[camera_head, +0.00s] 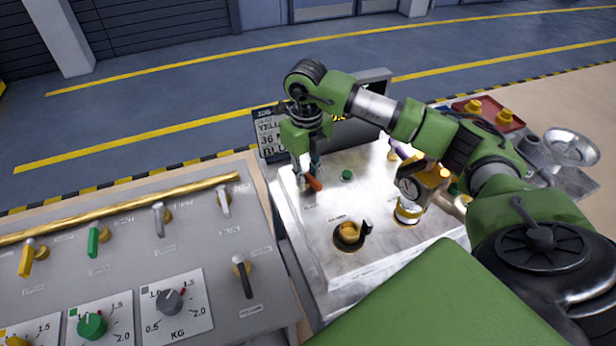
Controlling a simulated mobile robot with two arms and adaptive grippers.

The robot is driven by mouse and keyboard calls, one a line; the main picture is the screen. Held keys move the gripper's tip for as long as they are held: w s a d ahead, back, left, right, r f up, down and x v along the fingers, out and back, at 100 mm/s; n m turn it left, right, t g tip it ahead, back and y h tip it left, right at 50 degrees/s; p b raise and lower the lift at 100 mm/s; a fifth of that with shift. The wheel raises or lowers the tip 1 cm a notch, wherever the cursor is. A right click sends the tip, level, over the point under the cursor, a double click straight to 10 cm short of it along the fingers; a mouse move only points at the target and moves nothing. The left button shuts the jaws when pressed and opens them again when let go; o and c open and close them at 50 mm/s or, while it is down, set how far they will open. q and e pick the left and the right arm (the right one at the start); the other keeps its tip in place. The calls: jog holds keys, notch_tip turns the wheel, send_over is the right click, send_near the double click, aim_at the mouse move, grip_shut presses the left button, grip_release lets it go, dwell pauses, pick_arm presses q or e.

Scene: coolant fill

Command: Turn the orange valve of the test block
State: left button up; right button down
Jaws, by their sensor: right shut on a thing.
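The test block (318,240) is a silver metal box in the middle of the head view. The orange valve (315,184) is a small handle on its top, near the far left corner. My right gripper (308,177) reaches down over this corner from above. It is shut on the orange valve, with its fingers on either side and part of the handle showing between and below them. The fingers and wrist hide the rest of the valve. My left gripper is not in view.
The block's top also carries a brass port with a dark hook-like handle (350,234), a green knob (347,175) and a gauge (408,188). A grey panel (150,275) with coloured levers and dials stands left. A red tray (488,113) and metal bowl (571,147) lie right.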

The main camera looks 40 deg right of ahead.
jog(key=shift+w+a+r+m, duration=0.1)
jog(key=shift+w+r+m, duration=0.05)
jog(key=shift+m, duration=0.95)
jog(key=c, duration=1.9)
grip_release()
notch_tip(320, 180, up, 12)
jog(key=shift+f, duration=0.1)
